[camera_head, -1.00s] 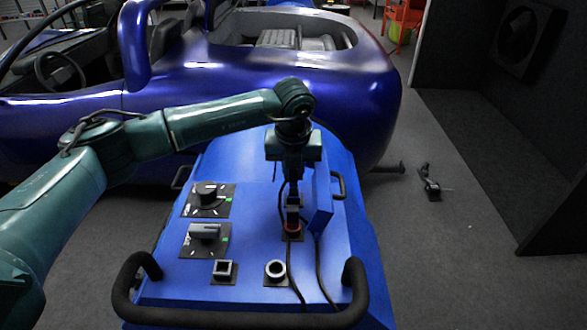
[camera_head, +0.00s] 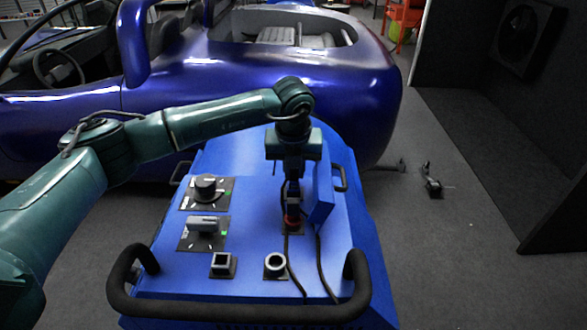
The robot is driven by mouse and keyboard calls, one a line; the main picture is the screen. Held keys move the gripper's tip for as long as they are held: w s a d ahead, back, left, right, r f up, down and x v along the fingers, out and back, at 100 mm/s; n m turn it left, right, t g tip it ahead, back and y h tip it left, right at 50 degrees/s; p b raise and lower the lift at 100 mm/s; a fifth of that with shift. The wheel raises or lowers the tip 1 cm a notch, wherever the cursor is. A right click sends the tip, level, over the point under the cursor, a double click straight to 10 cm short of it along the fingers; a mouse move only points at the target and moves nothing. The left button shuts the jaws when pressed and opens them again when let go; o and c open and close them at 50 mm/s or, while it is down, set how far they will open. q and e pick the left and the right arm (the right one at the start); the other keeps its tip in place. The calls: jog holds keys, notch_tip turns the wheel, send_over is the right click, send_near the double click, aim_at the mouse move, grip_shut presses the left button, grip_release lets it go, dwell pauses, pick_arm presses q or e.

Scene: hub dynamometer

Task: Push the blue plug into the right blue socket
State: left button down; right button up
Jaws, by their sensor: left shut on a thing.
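My left gripper (camera_head: 293,192) points down over the blue panel, shut on a small dark plug-like piece (camera_head: 292,207). I cannot make out that piece's blue colour. A red ring (camera_head: 292,221) shows right below the fingers, at a dark socket plate; I cannot tell whether the held piece is seated there. I cannot pick out a blue socket; an upright blue plate (camera_head: 322,196) beside the gripper hides part of the panel. My right gripper is not in view.
The blue console (camera_head: 180,275) carries two dial switches (camera_head: 206,188) (camera_head: 203,226) on its left. Black cables (camera_head: 327,268) run down its right side. A black handle bar (camera_head: 240,308) crosses its front edge. A blue car (camera_head: 270,90) stands close behind.

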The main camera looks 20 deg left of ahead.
pick_arm(q)
jog(key=shift+s+f, duration=0.25)
jog(key=shift+f, duration=0.3)
jog(key=shift+w+r+p, duration=0.15)
jog(key=shift+r+p, duration=0.4)
jog(key=shift+r, duration=0.8)
jog(key=shift+f, duration=0.1)
